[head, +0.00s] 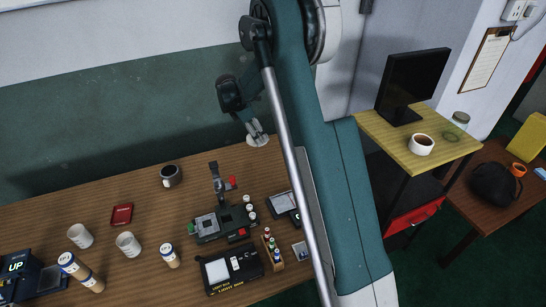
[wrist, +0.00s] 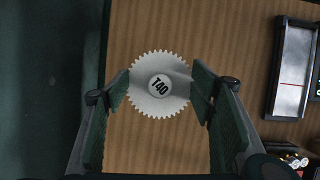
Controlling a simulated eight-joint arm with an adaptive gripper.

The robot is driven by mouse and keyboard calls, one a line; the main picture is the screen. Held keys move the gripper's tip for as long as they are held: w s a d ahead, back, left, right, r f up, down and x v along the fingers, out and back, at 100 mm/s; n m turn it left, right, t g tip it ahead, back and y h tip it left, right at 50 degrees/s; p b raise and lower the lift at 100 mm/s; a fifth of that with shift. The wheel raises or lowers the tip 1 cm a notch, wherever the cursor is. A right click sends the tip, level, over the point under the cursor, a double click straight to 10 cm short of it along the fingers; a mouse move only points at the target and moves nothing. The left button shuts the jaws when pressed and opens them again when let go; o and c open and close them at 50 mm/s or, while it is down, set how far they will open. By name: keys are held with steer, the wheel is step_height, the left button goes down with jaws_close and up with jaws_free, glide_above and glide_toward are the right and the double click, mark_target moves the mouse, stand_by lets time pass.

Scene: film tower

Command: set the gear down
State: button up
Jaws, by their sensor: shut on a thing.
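A white toothed gear marked T40 (wrist: 160,84) sits between my gripper's two fingers (wrist: 162,95) in the wrist view, face toward the camera. My gripper is shut on it, with a finger at its left and right sides. In the head view the gear (head: 257,141) shows as a small pale disc under my gripper (head: 255,129), near the back edge of the wooden table (head: 140,215).
A grey-green device (head: 220,222), a light box (head: 230,270) and a rack of small bottles (head: 272,249) stand toward the front. My arm hides part of the table's right side. Bare wood surrounds the gear.

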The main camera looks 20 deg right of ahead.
steer(key=d+m+b, duration=0.1)
steer(key=d, duration=0.7)
steer(key=shift+s, duration=0.4)
steer(key=shift+r, duration=0.1)
steer(key=shift+f+b, duration=0.75)
steer(key=shift+f, duration=2.4)
steer(key=shift+f+b, duration=0.35)
steer(key=shift+f, duration=1.5)
steer(key=shift+f, duration=0.15)
steer(key=o, duration=0.9)
steer(key=shift+a, duration=0.1)
steer(key=shift+o, duration=0.3)
